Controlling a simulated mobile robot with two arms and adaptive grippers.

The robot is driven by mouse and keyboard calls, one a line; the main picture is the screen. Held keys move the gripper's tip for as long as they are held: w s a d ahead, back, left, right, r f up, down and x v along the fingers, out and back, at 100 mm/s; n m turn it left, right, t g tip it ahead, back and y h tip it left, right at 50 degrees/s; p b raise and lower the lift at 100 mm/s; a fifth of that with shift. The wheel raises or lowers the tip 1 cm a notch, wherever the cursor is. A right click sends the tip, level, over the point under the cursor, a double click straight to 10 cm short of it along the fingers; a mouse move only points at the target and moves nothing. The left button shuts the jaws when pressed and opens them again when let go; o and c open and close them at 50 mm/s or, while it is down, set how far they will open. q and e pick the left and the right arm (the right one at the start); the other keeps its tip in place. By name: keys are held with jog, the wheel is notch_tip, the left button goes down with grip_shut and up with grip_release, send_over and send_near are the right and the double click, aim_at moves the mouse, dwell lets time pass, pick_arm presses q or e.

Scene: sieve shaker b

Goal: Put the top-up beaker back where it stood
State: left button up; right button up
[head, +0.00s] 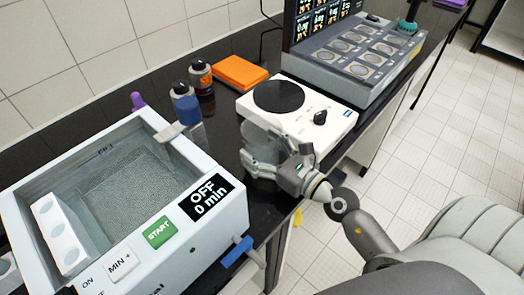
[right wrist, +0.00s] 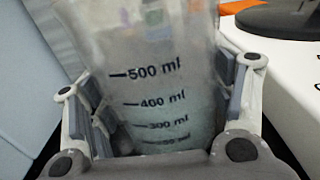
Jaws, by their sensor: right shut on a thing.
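The top-up beaker is clear with black volume marks, and it fills the middle of the right wrist view (right wrist: 150,65). In the head view it shows faintly (head: 262,168), between the water bath and the white hotplate. My right gripper (head: 262,155) is shut around the beaker, with a finger pad on each side in the right wrist view (right wrist: 160,110). The beaker looks about upright. I cannot tell whether its base touches the black counter. My left gripper is not in view.
The water bath (head: 228,212) with an OFF display stands left of the beaker, a blue tap (head: 238,252) on its front. The white hotplate (head: 335,125) is close on the right.

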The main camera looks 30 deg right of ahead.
jog(key=shift+r, duration=0.15)
jog(key=o, duration=1.5)
jog(key=shift+f, duration=0.2)
jog(key=shift+r, duration=0.25)
jog(key=shift+s+d+f, duration=0.1)
jog(key=shift+s+f, duration=0.1)
jog(key=shift+s, duration=0.15)
jog(key=b+v, duration=0.6)
jog(key=v, duration=0.3)
jog(key=shift+s+d, duration=0.1)
jog(key=shift+s, duration=0.3)
jog(key=shift+b+v, duration=0.3)
jog(key=shift+v, duration=0.5)
